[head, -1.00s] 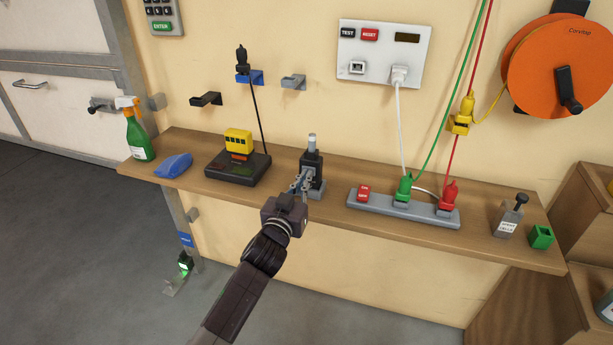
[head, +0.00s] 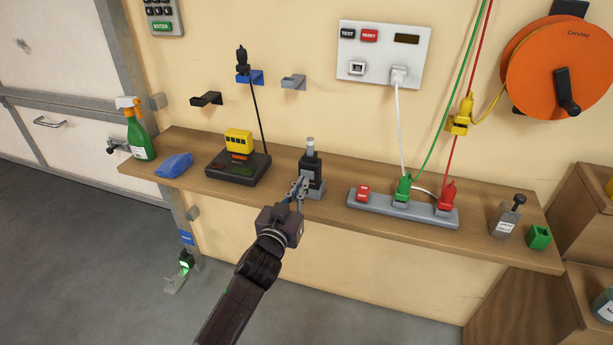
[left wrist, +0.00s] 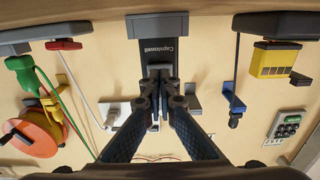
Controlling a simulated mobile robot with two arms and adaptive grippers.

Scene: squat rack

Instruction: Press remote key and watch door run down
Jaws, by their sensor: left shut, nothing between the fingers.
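A black upright handset (head: 311,165) with a light grey top, which I take to be the remote, stands in a grey base on the shelf. It shows upside down in the left wrist view (left wrist: 160,50), with white lettering. My left gripper (head: 300,187) is shut and empty, with its fingertips just in front of the handset's lower part; I cannot tell whether they touch it. The fingertips also show in the left wrist view (left wrist: 160,92). The pale door (head: 35,155) at the left has a bar handle and a dark latch. My right gripper is not in view.
The wooden shelf (head: 345,218) also carries a spray bottle (head: 139,135), a blue cloth (head: 174,165), a black charger with a yellow pack (head: 238,170), and a power strip (head: 380,206) with plugs. Cords hang above the strip. Grey floor lies open at left.

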